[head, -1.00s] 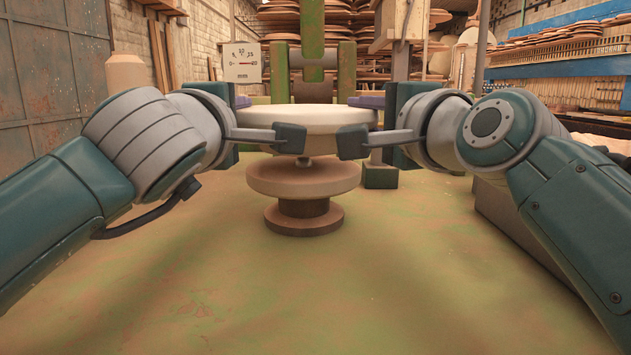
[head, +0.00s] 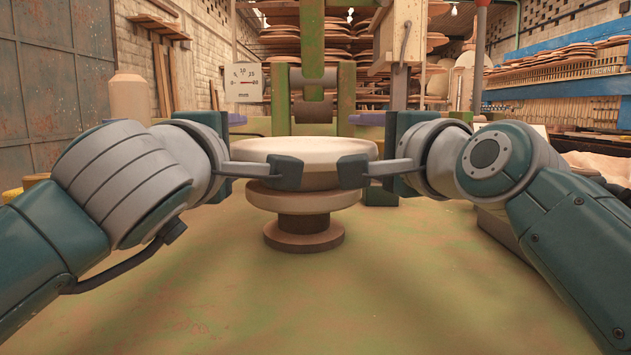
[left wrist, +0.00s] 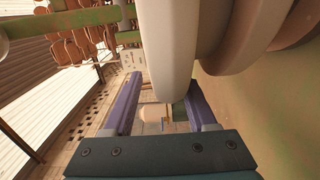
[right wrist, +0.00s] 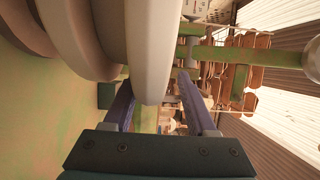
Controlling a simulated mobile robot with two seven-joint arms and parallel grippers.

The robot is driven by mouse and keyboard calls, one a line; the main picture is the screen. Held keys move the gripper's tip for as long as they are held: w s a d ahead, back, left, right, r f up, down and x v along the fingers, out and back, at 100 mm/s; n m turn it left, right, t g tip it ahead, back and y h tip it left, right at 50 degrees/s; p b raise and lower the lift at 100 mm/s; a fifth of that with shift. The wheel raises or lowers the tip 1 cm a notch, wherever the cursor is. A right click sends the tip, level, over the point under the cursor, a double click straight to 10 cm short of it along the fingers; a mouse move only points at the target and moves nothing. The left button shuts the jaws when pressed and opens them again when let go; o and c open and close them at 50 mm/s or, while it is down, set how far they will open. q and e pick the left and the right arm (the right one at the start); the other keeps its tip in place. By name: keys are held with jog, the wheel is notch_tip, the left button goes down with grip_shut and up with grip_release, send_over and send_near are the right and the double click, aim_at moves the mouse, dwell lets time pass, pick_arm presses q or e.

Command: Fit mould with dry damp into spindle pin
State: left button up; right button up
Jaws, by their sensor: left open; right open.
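The mould (head: 300,150), a pale round disc, sits level on the wooden spindle head (head: 305,198), a wider-rimmed round piece on a darker foot (head: 303,233). The spindle pin is hidden beneath the mould. My left gripper (head: 288,172) is at the mould's left front and my right gripper (head: 352,171) at its right front. Both are open. In the left wrist view the mould rim (left wrist: 172,55) stands between the spread purple fingers. The right wrist view shows the rim (right wrist: 150,60) between the other pair of fingers. Dampness cannot be judged.
A green press frame (head: 312,60) with a roller stands behind the mould. A dial gauge card (head: 243,83) is at its left. A beige bottle-shaped piece (head: 127,97) stands at back left. The green-brown bench top (head: 300,300) in front is clear.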

jog(key=shift+s, duration=0.15)
pick_arm(q)
jog(key=s, duration=1)
pick_arm(e)
jog(key=shift+v, duration=3.7)
pick_arm(q)
jog(key=shift+a, duration=0.1)
pick_arm(e)
jog(key=shift+s, duration=0.1)
